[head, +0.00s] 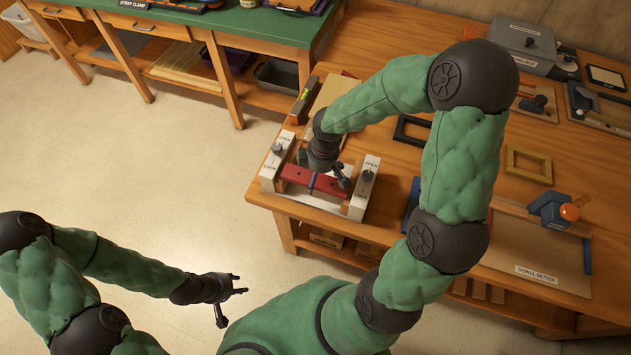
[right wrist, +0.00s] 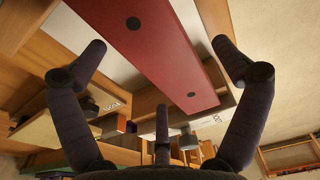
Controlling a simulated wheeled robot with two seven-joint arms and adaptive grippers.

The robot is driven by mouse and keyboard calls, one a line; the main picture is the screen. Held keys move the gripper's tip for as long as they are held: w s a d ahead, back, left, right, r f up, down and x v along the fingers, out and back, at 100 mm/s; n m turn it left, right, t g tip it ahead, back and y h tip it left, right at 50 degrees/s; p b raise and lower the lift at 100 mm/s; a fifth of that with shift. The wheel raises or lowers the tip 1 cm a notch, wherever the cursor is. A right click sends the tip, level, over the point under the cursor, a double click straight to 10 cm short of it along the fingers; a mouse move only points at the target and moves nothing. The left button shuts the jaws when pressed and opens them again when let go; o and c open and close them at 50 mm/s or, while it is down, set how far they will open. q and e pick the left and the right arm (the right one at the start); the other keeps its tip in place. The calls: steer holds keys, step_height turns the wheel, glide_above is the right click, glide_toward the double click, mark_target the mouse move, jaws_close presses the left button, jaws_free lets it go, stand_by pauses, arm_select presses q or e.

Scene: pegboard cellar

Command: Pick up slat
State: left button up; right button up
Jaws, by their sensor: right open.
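The slat is a dark red bar (head: 297,174) with dark round spots. It lies across a pale fixture (head: 322,203) on the wooden bench, between two white end blocks marked OPEN and LOCK. In the right wrist view the slat (right wrist: 160,50) runs diagonally between the spread fingers. My right gripper (head: 328,182) is open over the slat and hides part of it; its fingers also show in the right wrist view (right wrist: 161,46). I cannot tell whether they touch it. My left gripper (head: 232,300) is open and empty above the floor, away from the bench.
Frames (head: 528,165), a dowel setter (head: 535,256) and a grey box (head: 522,45) occupy the bench. A green-topped bench (head: 255,28) stands behind.

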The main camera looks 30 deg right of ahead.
steer(key=c, duration=1.3)
steer(key=shift+r, duration=0.1)
